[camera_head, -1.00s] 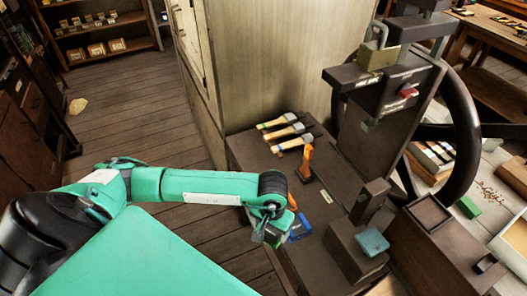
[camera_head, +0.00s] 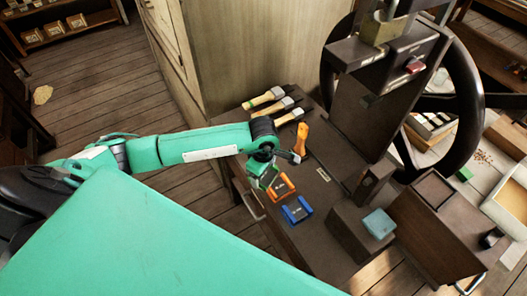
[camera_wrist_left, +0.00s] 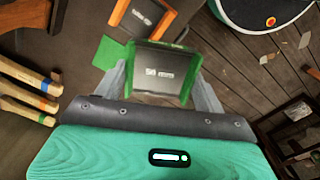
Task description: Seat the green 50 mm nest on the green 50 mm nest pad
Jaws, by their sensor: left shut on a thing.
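My left gripper (camera_wrist_left: 160,78) is shut on the green 50 mm nest (camera_wrist_left: 158,70), an open green frame with a dark labelled middle. In the head view the gripper (camera_head: 265,168) is over the left part of the dark bench, with the nest (camera_head: 267,179) partly hidden under it. In the left wrist view a flat green square, seemingly the green nest pad (camera_wrist_left: 108,53), lies to the left of the held nest, partly overlapped in view by a finger. The gap in height cannot be told. My right gripper is not in view.
An orange nest (camera_head: 281,188) and a blue nest (camera_head: 297,209) sit nearer on the bench. Several wooden-handled tools (camera_head: 264,98) lie behind. The press (camera_head: 375,90) with its large handwheel (camera_head: 465,90) rises to the right.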

